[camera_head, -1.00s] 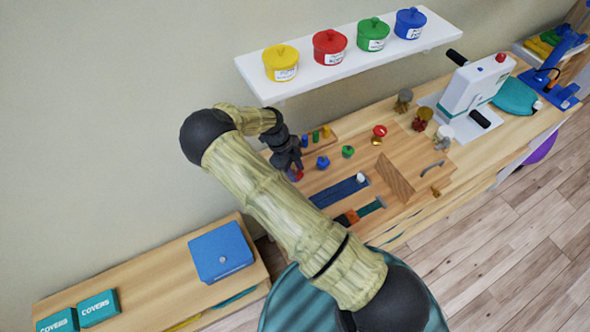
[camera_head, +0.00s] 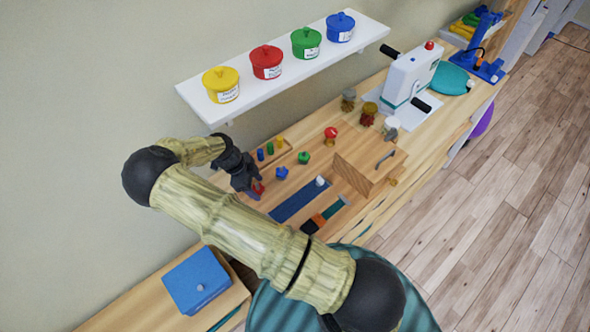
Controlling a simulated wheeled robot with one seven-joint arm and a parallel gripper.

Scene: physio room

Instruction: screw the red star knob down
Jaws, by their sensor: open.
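Several small coloured pegs (camera_head: 269,149) stand behind the gripper. A blue strip (camera_head: 300,200) and a wooden box with a handle (camera_head: 371,163) lie to the right. A white shelf (camera_head: 290,72) with coloured pots hangs above.

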